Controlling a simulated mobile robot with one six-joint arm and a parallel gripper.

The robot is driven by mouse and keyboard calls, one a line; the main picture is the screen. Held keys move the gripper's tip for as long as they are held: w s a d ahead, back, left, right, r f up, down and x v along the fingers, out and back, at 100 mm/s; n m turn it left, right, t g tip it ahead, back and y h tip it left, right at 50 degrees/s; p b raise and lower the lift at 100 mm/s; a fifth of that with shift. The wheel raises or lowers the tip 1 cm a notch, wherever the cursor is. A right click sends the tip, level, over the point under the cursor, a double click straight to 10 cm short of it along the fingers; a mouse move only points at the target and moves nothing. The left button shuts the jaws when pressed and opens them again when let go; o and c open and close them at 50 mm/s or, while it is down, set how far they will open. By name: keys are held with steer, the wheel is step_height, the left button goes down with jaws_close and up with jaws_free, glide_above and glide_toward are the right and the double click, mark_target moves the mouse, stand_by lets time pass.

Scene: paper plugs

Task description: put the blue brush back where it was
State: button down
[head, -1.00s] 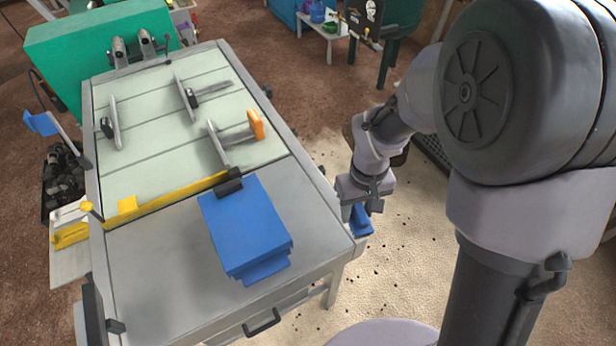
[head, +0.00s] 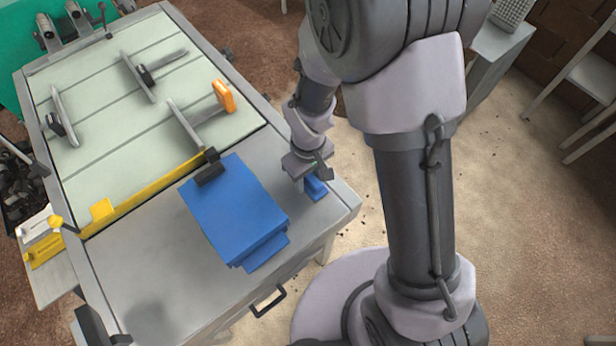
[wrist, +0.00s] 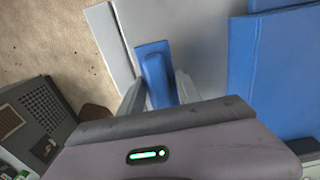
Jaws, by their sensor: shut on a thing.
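The blue brush (head: 315,188) is in my gripper (head: 306,166), at the right front part of the grey table top (head: 150,262). In the wrist view the brush (wrist: 152,62) lies between the two fingers of my gripper (wrist: 160,92), which are shut on it. Behind the brush there is bare grey table top near the table's edge. I cannot tell whether the brush touches the table. My gripper hides part of the brush in the head view.
A large blue stack (head: 235,208) lies on the table left of the brush, with a gap between. Clamps, one with an orange handle (head: 224,96), lie on the pale slatted bed behind a yellow rail (head: 150,195). The front left of the table is clear.

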steer(key=shift+f, duration=0.2)
steer(key=c, duration=0.8)
jaws_free()
steer(key=shift+c, duration=0.2)
steer(key=shift+r, duration=0.1)
steer(key=shift+r, duration=0.1)
